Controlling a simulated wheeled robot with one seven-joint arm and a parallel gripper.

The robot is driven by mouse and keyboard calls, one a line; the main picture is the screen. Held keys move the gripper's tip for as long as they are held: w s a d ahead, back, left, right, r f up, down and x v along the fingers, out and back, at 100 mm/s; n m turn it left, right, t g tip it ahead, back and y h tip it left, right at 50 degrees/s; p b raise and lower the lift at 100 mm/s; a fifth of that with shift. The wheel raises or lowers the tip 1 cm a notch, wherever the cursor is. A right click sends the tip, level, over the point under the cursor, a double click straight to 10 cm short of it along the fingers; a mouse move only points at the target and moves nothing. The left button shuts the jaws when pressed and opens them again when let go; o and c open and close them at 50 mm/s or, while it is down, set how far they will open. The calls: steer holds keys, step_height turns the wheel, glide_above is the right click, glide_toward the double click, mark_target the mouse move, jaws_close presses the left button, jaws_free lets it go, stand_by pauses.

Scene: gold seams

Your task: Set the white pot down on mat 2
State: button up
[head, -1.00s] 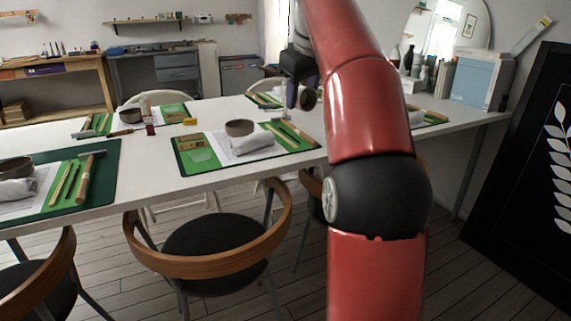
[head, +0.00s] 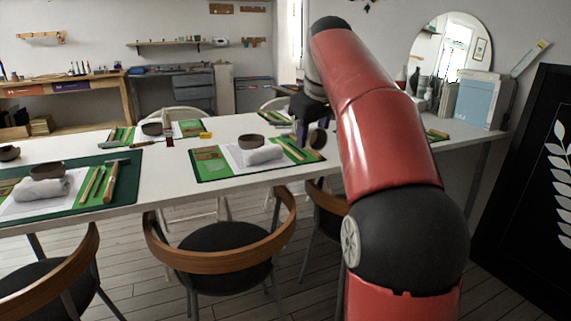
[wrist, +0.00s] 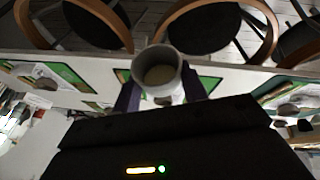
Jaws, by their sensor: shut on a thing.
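My gripper (head: 312,126) is shut on the white pot (wrist: 158,72). In the wrist view the pot sits between the two dark fingers, its round mouth facing the camera and its inside greyish. In the head view the pot (head: 318,138) is small and partly hidden by the gripper, in the air by the right end of the middle green mat (head: 207,174). That mat carries a grey bowl, a rolled white cloth, a sheet and tools. Another green mat (head: 128,182) lies at the left. No mat numbers can be read, so I cannot tell which is mat 2.
The long white table (head: 165,185) holds more mats at the far side, with a small bottle (head: 169,141) and a yellow block (head: 205,135). Wooden-backed chairs (head: 225,260) stand along the near edge. A dark panel (head: 530,180) stands at the right.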

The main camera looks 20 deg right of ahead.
steer(key=a+f+m, duration=0.1)
steer(key=a+f, duration=0.4)
steer(key=f, duration=1)
steer(key=s+a+f+m+h, duration=0.1)
steer(key=a+f, duration=0.3)
steer(key=f, duration=1.2)
steer(key=a+f+m, duration=0.1)
steer(key=a+f, duration=0.4)
steer(key=f, duration=1)
steer(key=shift+s+a+f+m+g, duration=0.3)
steer(key=shift+s+f+g, duration=0.05)
steer(key=shift+g, duration=0.05)
steer(key=shift+w+r, duration=0.15)
steer(key=shift+r, duration=0.05)
